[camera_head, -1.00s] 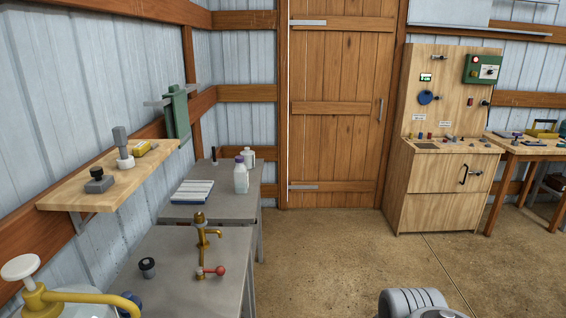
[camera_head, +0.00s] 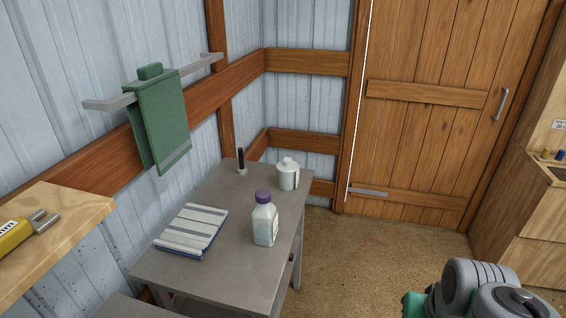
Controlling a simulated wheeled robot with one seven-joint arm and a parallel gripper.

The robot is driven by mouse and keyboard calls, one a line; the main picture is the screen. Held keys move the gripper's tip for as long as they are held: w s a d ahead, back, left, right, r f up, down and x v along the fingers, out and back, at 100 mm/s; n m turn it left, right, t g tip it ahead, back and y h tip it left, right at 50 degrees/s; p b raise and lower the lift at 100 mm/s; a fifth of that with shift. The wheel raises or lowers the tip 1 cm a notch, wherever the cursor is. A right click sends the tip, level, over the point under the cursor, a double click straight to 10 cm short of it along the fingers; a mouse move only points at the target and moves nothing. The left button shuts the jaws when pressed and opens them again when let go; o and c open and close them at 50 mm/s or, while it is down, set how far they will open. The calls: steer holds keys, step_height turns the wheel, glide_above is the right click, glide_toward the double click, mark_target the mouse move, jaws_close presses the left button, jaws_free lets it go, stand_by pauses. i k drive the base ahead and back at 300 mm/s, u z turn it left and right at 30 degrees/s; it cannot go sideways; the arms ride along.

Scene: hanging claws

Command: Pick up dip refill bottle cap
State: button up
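A bottle (camera_head: 265,222) with pale, see-through walls and a label stands upright on the grey table (camera_head: 222,253). A purple cap (camera_head: 263,196) sits on top of its neck. I take this to be the dip refill bottle and its cap. Part of my arm shows at the bottom right, well apart from the table. My gripper's fingers are not visible in this view.
A striped folded cloth or pad (camera_head: 192,231) lies left of the bottle. A white lidded jug (camera_head: 288,174) and a dark upright stick (camera_head: 240,160) stand behind it. A green towel (camera_head: 163,122) hangs on a wall rail. A wooden shelf (camera_head: 75,215) juts out at left. Floor right of the table is clear.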

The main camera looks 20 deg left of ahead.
mark_target(263, 196)
steer(key=i, duration=2.15)
steer(key=u, duration=4.2)
